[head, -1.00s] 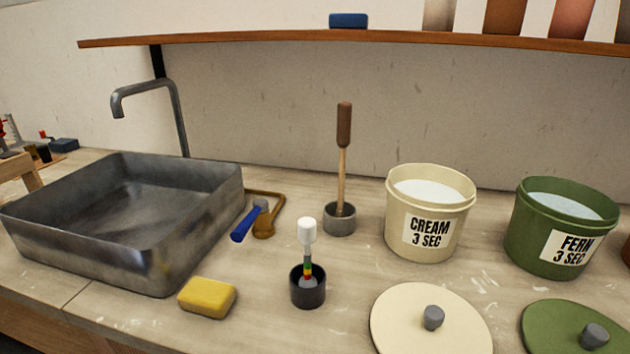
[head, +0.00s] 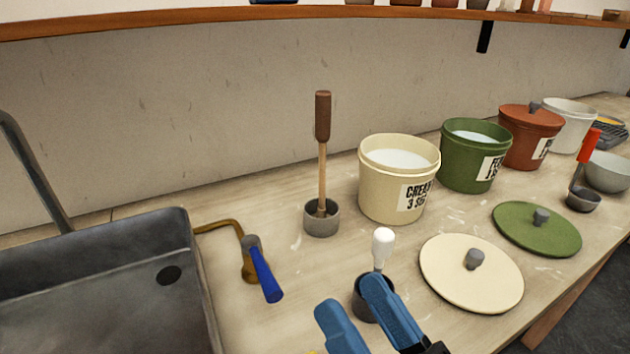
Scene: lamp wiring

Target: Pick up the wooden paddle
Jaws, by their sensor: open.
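The wooden paddle (head: 323,160) stands upright in a small grey cup (head: 322,222) on the counter. It has a brown grip on top and a thin pale wooden shaft; its lower end is hidden in the cup. My gripper (head: 352,298) shows two blue fingers at the bottom of the head view. It is open, apart from the paddle, nearer the camera and lower in the picture. Its fingers partly cover a dark cup (head: 360,303) that holds a white-topped tool (head: 383,245).
A cream bucket (head: 385,195) stands right of the paddle, with green (head: 462,165) and red-brown (head: 530,140) buckets beyond. Cream (head: 450,285) and green (head: 520,235) lids lie in front. A metal sink (head: 110,300) and blue-handled tap (head: 265,278) are left. A shelf (head: 180,20) runs above.

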